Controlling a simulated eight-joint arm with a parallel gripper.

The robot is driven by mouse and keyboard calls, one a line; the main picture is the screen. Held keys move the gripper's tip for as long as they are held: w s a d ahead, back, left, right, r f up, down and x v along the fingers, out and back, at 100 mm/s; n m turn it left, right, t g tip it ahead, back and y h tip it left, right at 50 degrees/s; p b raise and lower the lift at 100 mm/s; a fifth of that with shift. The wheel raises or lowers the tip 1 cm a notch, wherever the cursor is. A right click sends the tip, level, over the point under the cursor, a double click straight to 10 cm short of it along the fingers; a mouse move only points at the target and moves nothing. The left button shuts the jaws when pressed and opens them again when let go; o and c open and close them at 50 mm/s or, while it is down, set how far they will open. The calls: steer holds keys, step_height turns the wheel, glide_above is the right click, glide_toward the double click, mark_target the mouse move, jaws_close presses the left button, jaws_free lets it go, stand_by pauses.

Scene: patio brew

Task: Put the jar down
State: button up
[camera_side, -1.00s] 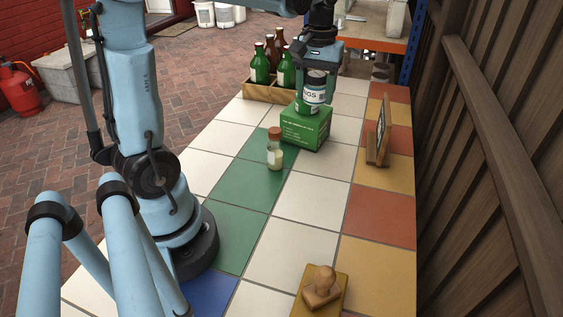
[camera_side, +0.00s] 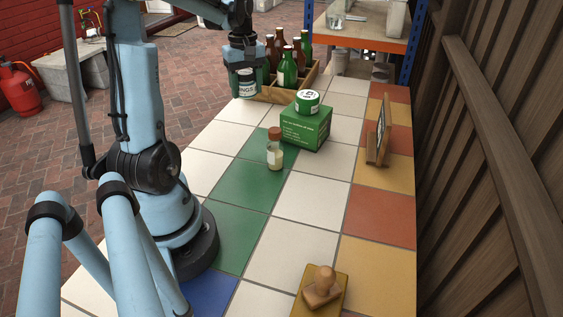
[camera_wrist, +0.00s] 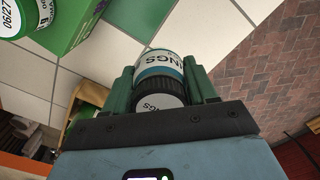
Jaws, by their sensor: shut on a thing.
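The jar (camera_side: 246,85) has a pale label with dark lettering and a dark ribbed lid. My gripper (camera_side: 245,76) is shut on it and holds it upright in the side view, near the far left edge of the tiled table. In the wrist view the jar (camera_wrist: 160,66) sits between the two green fingers of my gripper (camera_wrist: 161,82), with white tile and brick paving behind it. It appears raised; its exact height over the table cannot be told.
A green box (camera_side: 306,130) carries a small green-and-white round tin (camera_side: 307,102). A wooden crate (camera_side: 268,96) of bottles stands just behind the jar. White tiles (camera_side: 235,137) nearby are bare.

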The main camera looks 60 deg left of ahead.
mark_target(250, 132)
steer(key=shift+f, duration=5.6)
steer(key=shift+f, duration=0.1)
steer(key=o, duration=1.2)
step_height(250, 132, up, 12)
steer(key=shift+d+r, duration=0.1)
steer(key=d+m+t, duration=0.2)
steer(key=d+m, duration=0.4)
steer(key=d, duration=0.4)
steer(key=w+d+r+m+t, duration=0.1)
steer(key=d+m+t, duration=0.1)
steer(key=d+m, duration=0.4)
steer(key=w+d+m+t, duration=0.1)
steer(key=d+m+t, duration=0.2)
steer(key=d, duration=1)
steer(key=shift+w+d+r+m, duration=0.1)
steer(key=shift+d+m, duration=0.05)
steer(key=shift+m, duration=0.6)
steer(key=shift+d+r+m, duration=0.1)
steer(key=shift+d+m, duration=0.05)
steer(key=shift+m, duration=0.6)
